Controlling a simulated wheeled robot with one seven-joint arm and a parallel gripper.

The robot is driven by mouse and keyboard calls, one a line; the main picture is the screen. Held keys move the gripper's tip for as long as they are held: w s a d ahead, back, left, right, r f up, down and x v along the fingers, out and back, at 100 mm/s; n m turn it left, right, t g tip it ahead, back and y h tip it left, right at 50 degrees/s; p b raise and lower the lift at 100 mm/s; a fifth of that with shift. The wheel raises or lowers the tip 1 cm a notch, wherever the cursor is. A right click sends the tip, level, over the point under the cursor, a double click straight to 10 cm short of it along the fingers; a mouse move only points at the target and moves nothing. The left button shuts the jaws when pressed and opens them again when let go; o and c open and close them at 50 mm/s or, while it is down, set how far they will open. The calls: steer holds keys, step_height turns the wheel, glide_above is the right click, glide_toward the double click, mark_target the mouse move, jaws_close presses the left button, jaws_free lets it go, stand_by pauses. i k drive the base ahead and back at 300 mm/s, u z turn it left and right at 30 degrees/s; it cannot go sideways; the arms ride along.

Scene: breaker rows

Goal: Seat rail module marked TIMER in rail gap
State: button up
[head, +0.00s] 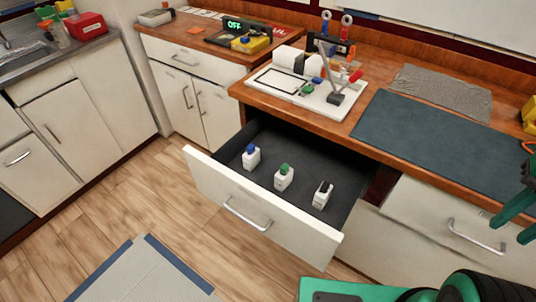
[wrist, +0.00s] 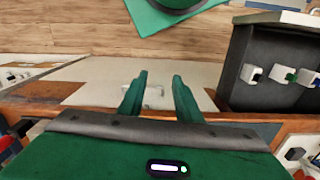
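Three white modules stand apart in the open drawer (head: 262,222): one with a blue top (head: 251,157), one with a green top (head: 284,177), one with a black top (head: 323,195). No marking on them is readable, so I cannot tell which is TIMER. They also show at the right of the wrist view, in the dark drawer (wrist: 240,50). My gripper (head: 509,232) is at the right edge of the head view, away from the drawer. In the wrist view my gripper (wrist: 160,78) is open, with nothing between its fingers. I cannot make out a rail gap.
A white board (head: 322,108) with a lamp-like arm and small coloured pieces lies on the counter behind the drawer. A dark mat (head: 440,143) and a grey cloth (head: 440,90) lie to its right. The left counter holds a display reading OFF (head: 247,27).

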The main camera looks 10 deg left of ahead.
mark_target(287, 70)
steer(key=z, duration=1.45)
steer(key=k, duration=1.25)
steer(key=u, duration=1.7)
steer(key=i, duration=1)
